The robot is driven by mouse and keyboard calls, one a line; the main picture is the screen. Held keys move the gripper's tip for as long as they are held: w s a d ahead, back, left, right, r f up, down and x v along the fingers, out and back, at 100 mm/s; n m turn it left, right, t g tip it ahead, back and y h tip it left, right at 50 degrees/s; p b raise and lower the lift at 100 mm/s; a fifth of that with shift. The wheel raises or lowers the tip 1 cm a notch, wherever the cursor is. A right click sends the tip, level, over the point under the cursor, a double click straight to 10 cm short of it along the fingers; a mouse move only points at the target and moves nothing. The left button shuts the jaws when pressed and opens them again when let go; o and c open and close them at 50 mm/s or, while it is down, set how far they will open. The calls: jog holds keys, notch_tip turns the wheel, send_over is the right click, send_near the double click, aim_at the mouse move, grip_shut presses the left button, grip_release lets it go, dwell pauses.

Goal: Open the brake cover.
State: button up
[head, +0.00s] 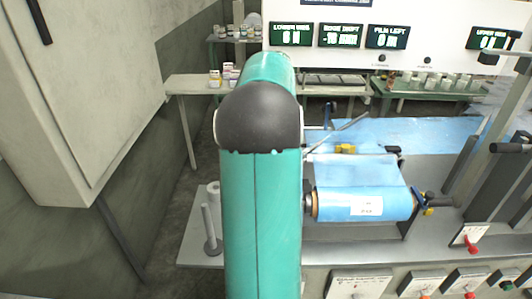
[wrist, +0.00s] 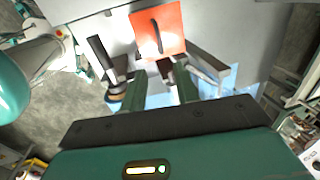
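In the wrist view, an orange-red square panel (wrist: 157,30) with a dark upright bar on its face lies just beyond my fingertips. It may be the brake cover, but no label on it can be read. It looks flat against a grey surface. My gripper (wrist: 160,78) points toward it with its two green fingers apart and nothing visible between them. I cannot tell whether a fingertip touches the panel. In the head view my teal arm fills the middle and hides the gripper, and the orange-red panel does not show.
A blue film roll (head: 340,205) with a white label sits on the grey machine bench at right. Control panels with red knobs (head: 470,238) line its front. A large pale cabinet (head: 85,80) stands at left. A white side table (head: 195,84) holds small jars behind my arm.

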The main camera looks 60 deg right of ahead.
jog(key=f, duration=0.4)
jog(key=d+f, duration=0.1)
jog(key=f, duration=0.4)
jog(key=d+f, duration=0.1)
jog(key=f, duration=0.3)
jog(key=shift+w+d+f, duration=0.2)
jog(key=shift+w+f, duration=0.1)
jog(key=shift+w, duration=0.05)
grip_shut()
